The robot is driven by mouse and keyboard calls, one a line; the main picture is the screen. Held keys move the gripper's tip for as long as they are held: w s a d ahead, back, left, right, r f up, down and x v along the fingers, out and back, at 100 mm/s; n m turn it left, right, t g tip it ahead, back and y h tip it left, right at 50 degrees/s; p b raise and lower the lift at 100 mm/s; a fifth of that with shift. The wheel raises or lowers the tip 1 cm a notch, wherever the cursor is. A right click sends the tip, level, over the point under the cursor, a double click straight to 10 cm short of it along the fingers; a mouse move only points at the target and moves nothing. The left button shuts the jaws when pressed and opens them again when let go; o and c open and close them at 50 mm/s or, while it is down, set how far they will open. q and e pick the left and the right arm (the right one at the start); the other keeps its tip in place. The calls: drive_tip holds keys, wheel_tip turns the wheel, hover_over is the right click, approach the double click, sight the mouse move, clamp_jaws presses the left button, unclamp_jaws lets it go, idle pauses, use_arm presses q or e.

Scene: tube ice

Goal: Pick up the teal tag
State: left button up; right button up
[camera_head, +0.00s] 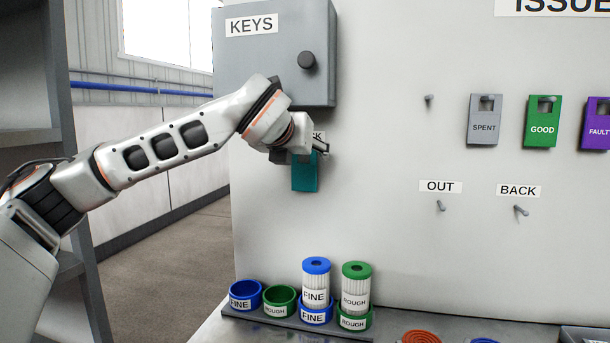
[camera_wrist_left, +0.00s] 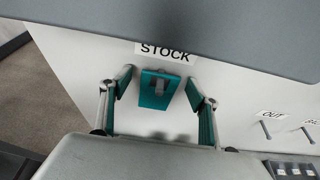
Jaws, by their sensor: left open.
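The teal tag (camera_head: 305,178) hangs on the wall below the grey KEYS box, under a label partly hidden by my left gripper. In the left wrist view the teal tag (camera_wrist_left: 155,92) hangs on a grey peg under the STOCK label (camera_wrist_left: 165,51). My left gripper (camera_head: 322,150) is at the tag's upper part in the head view and covers its top. In the left wrist view the left gripper (camera_wrist_left: 157,83) is open, with one finger on each side of the tag and visible gaps between. My right gripper is in neither view.
The KEYS box (camera_head: 272,55) juts out just above the tag. Grey SPENT (camera_head: 484,125), green GOOD (camera_head: 541,128) and purple FAULTY (camera_head: 597,130) tags hang to the right. OUT and BACK pegs (camera_head: 440,206) are bare. Filters (camera_head: 315,285) and cups stand on a rack below.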

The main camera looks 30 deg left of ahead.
use_arm(q)
drive_tip(key=shift+w, duration=0.3)
drive_tip(key=c, duration=1)
drive_tip(key=shift+o, duration=0.2)
drive_tip(key=shift+s+r, duration=0.1)
drive_tip(key=shift+r, duration=0.6)
drive_tip(key=shift+s+d+r, duration=0.1)
drive_tip(key=shift+s+r, duration=0.05)
drive_tip(key=shift+s, duration=0.1)
drive_tip(key=s+d+p, duration=0.1)
drive_tip(key=s+d, duration=0.3)
drive_tip(key=s, duration=1.3)
drive_tip(key=shift+d+p, duration=0.15)
drive_tip(key=shift+p, duration=0.25)
